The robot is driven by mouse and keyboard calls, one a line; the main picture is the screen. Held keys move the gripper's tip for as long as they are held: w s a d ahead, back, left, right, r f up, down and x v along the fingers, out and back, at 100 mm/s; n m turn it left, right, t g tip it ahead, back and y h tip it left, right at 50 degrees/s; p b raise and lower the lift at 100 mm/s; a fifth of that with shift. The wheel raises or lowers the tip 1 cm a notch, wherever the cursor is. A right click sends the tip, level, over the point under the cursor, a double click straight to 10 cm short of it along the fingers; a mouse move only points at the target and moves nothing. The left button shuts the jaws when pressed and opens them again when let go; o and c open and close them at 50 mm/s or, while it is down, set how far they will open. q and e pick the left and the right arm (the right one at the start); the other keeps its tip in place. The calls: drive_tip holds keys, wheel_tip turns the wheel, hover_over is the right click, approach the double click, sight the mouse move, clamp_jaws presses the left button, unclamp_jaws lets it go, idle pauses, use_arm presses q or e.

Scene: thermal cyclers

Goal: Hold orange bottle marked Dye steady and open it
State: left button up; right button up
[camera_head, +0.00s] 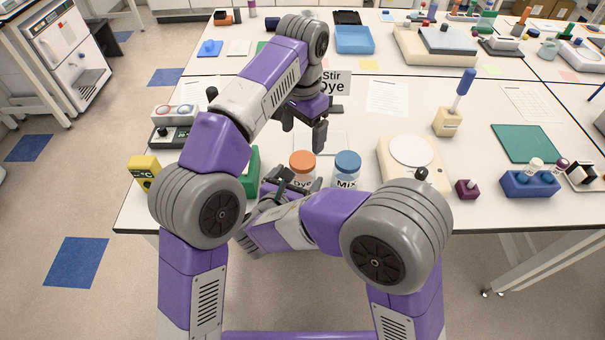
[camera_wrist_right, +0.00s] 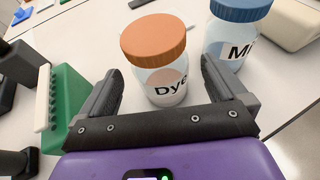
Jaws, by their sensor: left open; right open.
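The Dye bottle (camera_head: 302,162) has an orange ribbed lid and a clear body; it stands upright on the table, and its lid is on. In the right wrist view the Dye bottle (camera_wrist_right: 158,55) stands in front of and between the fingers of my right gripper (camera_wrist_right: 163,88). My right gripper (camera_head: 290,180) is open at the near side of the bottle, and no finger contact is clear. My left gripper (camera_head: 303,130) is open and empty, fingers pointing down, above the table behind the bottle.
A blue-lidded Mix bottle (camera_head: 347,168) stands close to the right of the Dye bottle and also shows in the wrist view (camera_wrist_right: 236,28). A green rack (camera_wrist_right: 65,110) is at the left. A round-topped scale (camera_head: 410,152) is further right. A Stir Dye sign (camera_head: 334,83) stands behind.

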sight(303, 160)
use_arm(q)
drive_tip(key=shift+w, duration=0.1)
use_arm(e)
drive_tip(key=shift+x, duration=2)
drive_tip(key=c, duration=1.8)
use_arm(q)
drive_tip(key=m, duration=0.6)
use_arm(e)
clamp_jaws()
use_arm(q)
drive_tip(key=m, duration=0.3)
drive_tip(key=shift+m, duration=0.3)
drive_tip(key=m, duration=0.3)
drive_tip(key=shift+m, duration=0.3)
drive_tip(key=m, duration=1.3)
drive_tip(key=shift+m, duration=0.3)
drive_tip(key=shift+f, duration=4.05)
